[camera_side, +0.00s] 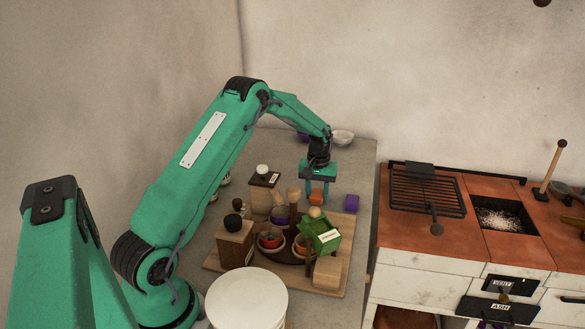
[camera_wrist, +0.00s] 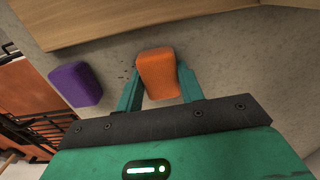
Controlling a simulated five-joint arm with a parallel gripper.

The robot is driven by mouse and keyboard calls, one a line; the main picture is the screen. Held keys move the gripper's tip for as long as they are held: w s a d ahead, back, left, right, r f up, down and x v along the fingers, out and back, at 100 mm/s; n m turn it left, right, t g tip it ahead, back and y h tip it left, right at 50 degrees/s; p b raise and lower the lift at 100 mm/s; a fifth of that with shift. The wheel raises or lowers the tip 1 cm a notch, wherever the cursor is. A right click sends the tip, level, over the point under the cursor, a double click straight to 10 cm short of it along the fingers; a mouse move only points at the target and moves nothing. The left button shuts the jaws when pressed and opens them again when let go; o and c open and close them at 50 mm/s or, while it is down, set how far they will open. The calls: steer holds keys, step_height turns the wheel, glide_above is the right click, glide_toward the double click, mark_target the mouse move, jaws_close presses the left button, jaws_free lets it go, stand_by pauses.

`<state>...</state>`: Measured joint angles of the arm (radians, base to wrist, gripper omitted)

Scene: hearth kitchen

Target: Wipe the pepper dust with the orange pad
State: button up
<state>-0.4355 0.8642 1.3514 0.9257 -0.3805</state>
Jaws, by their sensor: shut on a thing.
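The orange pad (camera_wrist: 158,75) is a small rounded block between my two green fingers. My gripper (camera_wrist: 158,92) is shut on it, and the pad's far end sticks out past the fingertips. In the side view my gripper (camera_side: 317,197) points down over the grey counter, with the orange pad (camera_side: 316,199) at its tips behind the wooden board. I cannot tell whether the pad touches the counter. Dark specks of pepper dust (camera_wrist: 127,73) lie on the counter just left of the pad in the wrist view. The dust cannot be made out in the side view.
A purple pad (camera_side: 352,203) lies on the counter right of my gripper; it also shows in the wrist view (camera_wrist: 75,85). A wooden board (camera_side: 215,262) with bowls, a green house-shaped box (camera_side: 320,236) and wooden containers stands close in front. The stove (camera_side: 425,232) is to the right.

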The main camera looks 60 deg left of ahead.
mark_target(327, 203)
steer(key=shift+w+d+f, duration=0.15)
steer(key=shift+w+d, duration=0.8)
steer(key=shift+d, duration=0.05)
steer(key=shift+w+d, duration=1.2)
steer(key=shift+a+f, duration=0.1)
steer(key=shift+s+a, duration=0.85)
steer(key=shift+s, duration=0.15)
steer(key=shift+s+a, duration=0.3)
steer(key=shift+s+a+r, duration=0.25)
steer(key=shift+s+a, duration=0.85)
steer(key=shift+a, duration=0.1)
